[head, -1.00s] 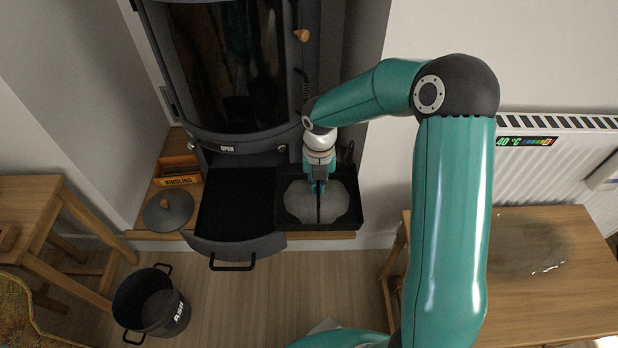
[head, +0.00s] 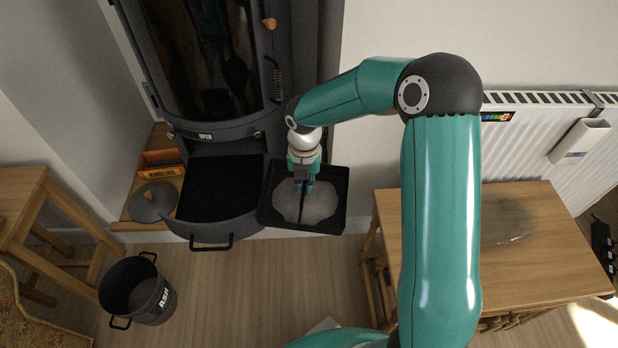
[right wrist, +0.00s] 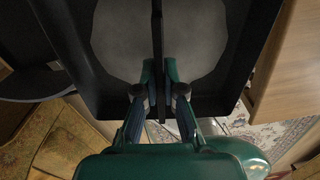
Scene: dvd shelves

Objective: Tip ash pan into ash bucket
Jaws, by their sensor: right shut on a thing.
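The ash pan (head: 332,222) is a black square tray with a pile of grey ash (head: 318,207) in it. My right gripper (head: 303,186) is shut on the pan's dark central handle (right wrist: 157,60). It holds the pan roughly level, to the right of the stove's open drawer. The right wrist view also shows grey ash on both sides of the handle. The ash bucket (head: 150,305), dark with an ASH label, stands on the floor at lower left, apart from the pan. Its lid-like dark disc (head: 153,201) lies by the stove. My left gripper is out of view.
The stove's empty drawer (head: 213,228) stands pulled out between pan and bucket. A kindling box (head: 162,170) is left of the stove. A wooden table (head: 530,265) stands at right, a stool (head: 40,225) at left. The floor right of the bucket is clear.

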